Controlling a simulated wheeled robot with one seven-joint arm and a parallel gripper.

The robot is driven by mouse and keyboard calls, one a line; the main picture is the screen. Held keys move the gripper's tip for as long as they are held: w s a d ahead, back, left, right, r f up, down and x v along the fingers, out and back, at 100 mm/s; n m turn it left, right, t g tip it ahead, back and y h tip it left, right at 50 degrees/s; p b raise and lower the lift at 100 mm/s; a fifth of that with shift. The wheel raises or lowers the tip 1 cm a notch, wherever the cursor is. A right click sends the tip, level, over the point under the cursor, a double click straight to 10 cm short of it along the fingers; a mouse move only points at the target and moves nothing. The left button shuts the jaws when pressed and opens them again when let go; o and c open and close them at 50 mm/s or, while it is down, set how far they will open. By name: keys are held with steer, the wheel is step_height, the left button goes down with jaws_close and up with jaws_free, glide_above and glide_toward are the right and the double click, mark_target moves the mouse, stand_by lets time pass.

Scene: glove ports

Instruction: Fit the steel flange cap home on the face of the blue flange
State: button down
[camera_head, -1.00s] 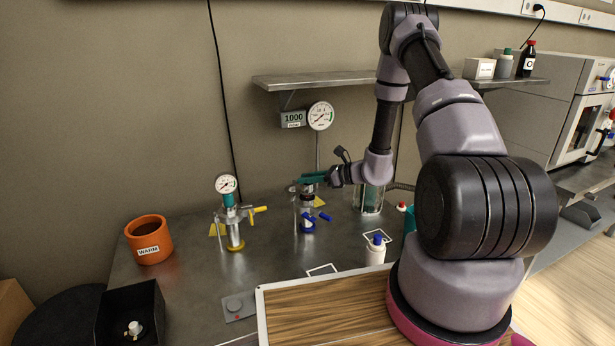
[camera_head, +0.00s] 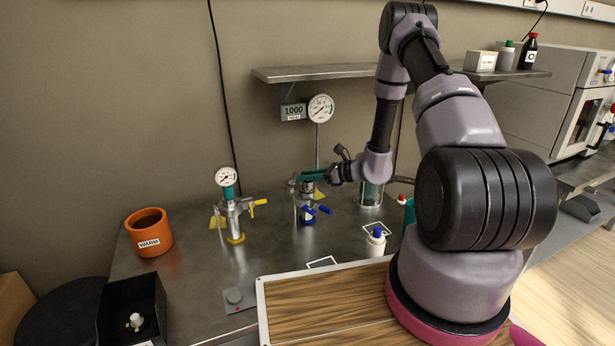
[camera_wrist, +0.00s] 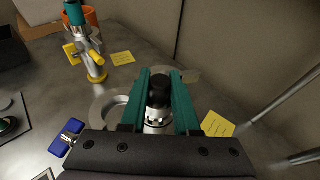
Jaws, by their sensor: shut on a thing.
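My gripper (camera_head: 302,179) is shut on the steel flange cap (camera_wrist: 157,121). In the wrist view the cap's black knob (camera_wrist: 160,90) stands between the two green fingers, with the steel body below it. In the head view my gripper is over the top of the steel fitting with the blue flange (camera_head: 307,216), which has a blue lever (camera_head: 325,209) on its right. The blue lever also shows at left in the wrist view (camera_wrist: 70,132). The cap and fingers hide the flange face, so I cannot tell whether the cap touches it.
A yellow-marked fitting with a gauge (camera_head: 234,218) stands to the left. The orange WARM pot (camera_head: 149,233) and a black bin (camera_head: 133,312) are farther left. A white bottle with a blue cap (camera_head: 376,242) stands front right. A shelf (camera_head: 350,74) hangs above.

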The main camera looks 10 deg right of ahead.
steer(key=shift+f, duration=0.1)
steer(key=c, duration=0.6)
jaws_free()
steer(key=shift+d, duration=0.1)
steer(key=v, duration=1)
steer(key=shift+s+d, duration=0.2)
steer(key=shift+s, duration=0.05)
